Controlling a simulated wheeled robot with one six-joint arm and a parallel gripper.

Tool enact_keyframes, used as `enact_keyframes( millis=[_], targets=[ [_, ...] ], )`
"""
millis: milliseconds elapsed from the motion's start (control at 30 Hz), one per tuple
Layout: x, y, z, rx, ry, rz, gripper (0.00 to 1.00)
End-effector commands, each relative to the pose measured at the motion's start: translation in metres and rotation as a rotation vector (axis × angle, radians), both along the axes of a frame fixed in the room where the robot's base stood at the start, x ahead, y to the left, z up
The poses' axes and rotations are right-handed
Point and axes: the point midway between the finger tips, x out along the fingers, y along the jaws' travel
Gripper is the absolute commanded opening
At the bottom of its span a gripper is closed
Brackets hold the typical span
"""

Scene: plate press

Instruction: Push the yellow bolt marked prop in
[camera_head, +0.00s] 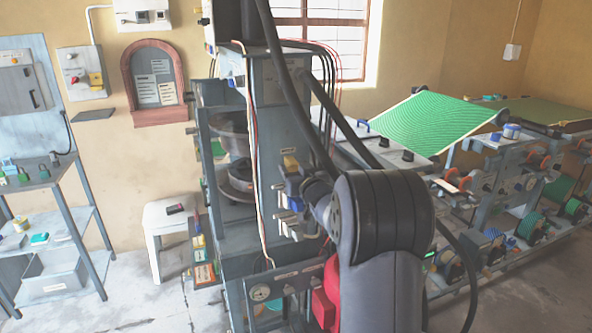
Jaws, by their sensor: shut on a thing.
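A small yellow piece (290,161) sits on the side of the grey press column, and it looks like the bolt. Its marking is too small to read, and I cannot tell how far in it is. My gripper (289,188) is at the column just below the yellow piece, reaching in from the right. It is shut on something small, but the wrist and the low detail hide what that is. My arm covers the area to the right of the column.
Pale handles (290,203) stick out of the column just below my gripper. Dark cables hang beside it. A green striped sheet (440,117) lies over the machine at right. A white stool (170,216) and a blue-grey shelf rack (62,240) stand left.

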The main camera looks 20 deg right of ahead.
Motion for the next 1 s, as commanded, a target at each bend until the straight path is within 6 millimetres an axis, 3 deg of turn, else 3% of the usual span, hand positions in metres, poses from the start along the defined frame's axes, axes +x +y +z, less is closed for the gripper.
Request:
enact_keyframes(
  millis=[233, 500, 533, 767, 1000],
  targets=[
    [0.024, 0.0, 0.001, -0.001, -0.001, 0.0, 0.14],
    [0.025, 0.0, 0.001, 0.0, -0.001, 0.0, 0.14],
    [0.025, 0.0, 0.001, 0.0, -0.001, 0.0, 0.57],
    [0.025, 0.0, 0.001, 0.0, -0.001, 0.0, 0.76],
    [0.024, 0.0, 0.0, 0.0, -0.001, 0.0, 0.76]
  ],
)
